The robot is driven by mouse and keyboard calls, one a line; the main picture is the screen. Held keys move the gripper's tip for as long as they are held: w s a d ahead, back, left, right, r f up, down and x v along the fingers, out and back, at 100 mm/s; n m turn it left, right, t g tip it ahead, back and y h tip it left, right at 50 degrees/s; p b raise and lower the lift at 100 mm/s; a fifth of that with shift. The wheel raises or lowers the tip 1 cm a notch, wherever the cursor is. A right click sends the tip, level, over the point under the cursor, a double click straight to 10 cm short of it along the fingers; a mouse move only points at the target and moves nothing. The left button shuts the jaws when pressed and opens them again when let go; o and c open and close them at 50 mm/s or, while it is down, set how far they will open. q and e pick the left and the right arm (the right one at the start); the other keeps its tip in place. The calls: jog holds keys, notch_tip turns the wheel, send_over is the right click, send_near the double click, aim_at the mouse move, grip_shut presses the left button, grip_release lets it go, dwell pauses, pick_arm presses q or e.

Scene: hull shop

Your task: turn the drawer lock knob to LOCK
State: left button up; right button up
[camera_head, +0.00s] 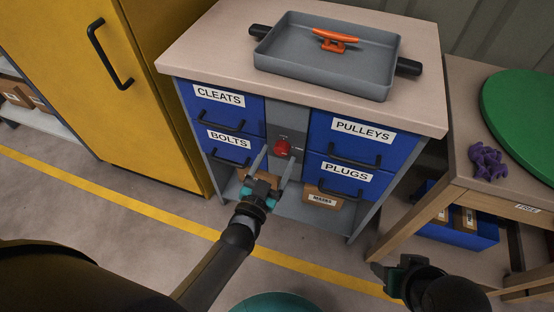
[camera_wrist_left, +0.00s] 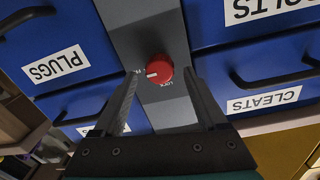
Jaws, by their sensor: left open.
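The red lock knob (camera_head: 282,147) sits on the grey strip between the blue drawers of the cabinet. In the left wrist view the knob (camera_wrist_left: 160,68) shows a white mark pointing left, toward a partly hidden label. The word LOCK is printed just below the knob in that view. My left gripper (camera_head: 273,166) is open, its two fingers pointing at the panel just below the knob in the head view. In the wrist view the fingertips (camera_wrist_left: 161,78) lie on either side of the knob, apart from it. My right gripper (camera_head: 390,274) is low at the right, away from the cabinet.
Blue drawers labelled CLEATS, BOLTS, PULLEYS and PLUGS have black handles and look shut. A grey tray (camera_head: 372,77) with an orange cleat (camera_head: 338,40) stands on top. A yellow cabinet (camera_head: 150,100) is left; a wooden table (camera_head: 465,180) with purple and green things is right.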

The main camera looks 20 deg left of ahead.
pick_arm(q)
jog(key=shift+w, duration=0.4)
grip_shut()
dwell(0.4)
